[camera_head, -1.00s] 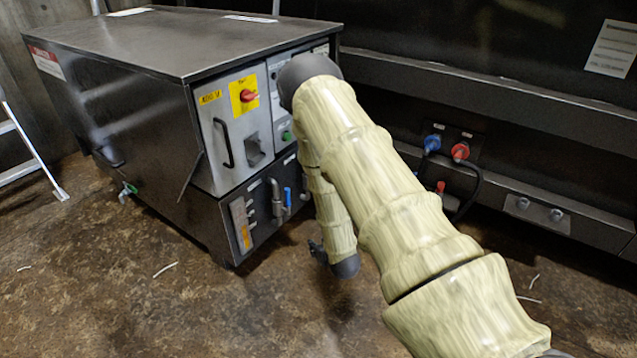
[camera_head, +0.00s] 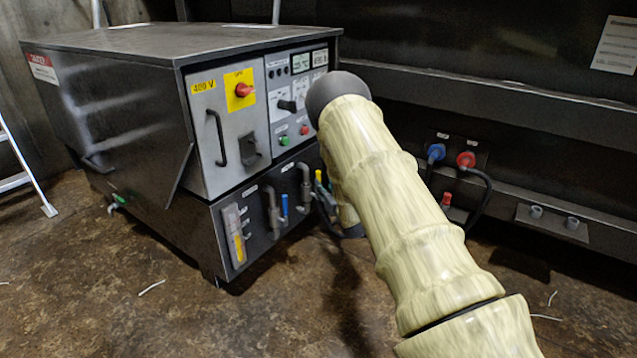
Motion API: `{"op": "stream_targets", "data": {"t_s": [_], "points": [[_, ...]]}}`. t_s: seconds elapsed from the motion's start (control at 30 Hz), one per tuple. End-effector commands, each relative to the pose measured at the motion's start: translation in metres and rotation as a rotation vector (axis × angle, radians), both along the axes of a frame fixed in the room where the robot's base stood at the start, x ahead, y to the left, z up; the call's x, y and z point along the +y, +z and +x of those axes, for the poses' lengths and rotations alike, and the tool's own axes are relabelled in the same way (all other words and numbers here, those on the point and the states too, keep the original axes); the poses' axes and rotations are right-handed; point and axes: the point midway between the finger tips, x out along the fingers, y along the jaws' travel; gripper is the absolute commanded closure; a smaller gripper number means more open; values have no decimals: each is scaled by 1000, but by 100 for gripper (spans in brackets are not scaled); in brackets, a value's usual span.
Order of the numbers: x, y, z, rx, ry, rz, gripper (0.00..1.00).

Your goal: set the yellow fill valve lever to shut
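A small yellow lever (camera_head: 318,177) shows on the dark lower front panel of the power unit, at its right end beside a grey pipe (camera_head: 304,184). It is partly hidden by my arm and gripper, and its exact angle is too small to tell. My gripper (camera_head: 326,204) is a dark shape just below and right of the lever, close to the panel. My forearm covers much of it, so I cannot tell whether it touches the lever or how its fingers stand.
A blue-handled valve (camera_head: 284,206) and a level gauge (camera_head: 235,236) sit left on the same panel. Above are a red switch (camera_head: 243,90) and a door handle (camera_head: 218,138). Blue and red connectors (camera_head: 466,160) with cables are at right. The floor in front is mostly clear.

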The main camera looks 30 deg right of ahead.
Motion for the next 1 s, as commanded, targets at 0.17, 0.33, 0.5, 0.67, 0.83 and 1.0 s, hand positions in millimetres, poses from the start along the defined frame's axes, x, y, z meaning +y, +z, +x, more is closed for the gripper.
{"op": "stream_targets", "data": {"t_s": [0.17, 0.33, 0.5, 0.67, 0.83, 1.0], "points": [[-5, -4, 30, -2, 2, -1, 62], [-9, -4, 53, 0, 2, -1, 62], [-12, -2, 66, 1, 1, 0, 62], [-13, -1, 70, 1, 0, 0, 62], [-13, -1, 71, 2, 0, 0, 62], [-14, -1, 70, 2, 0, 0, 82]]}}
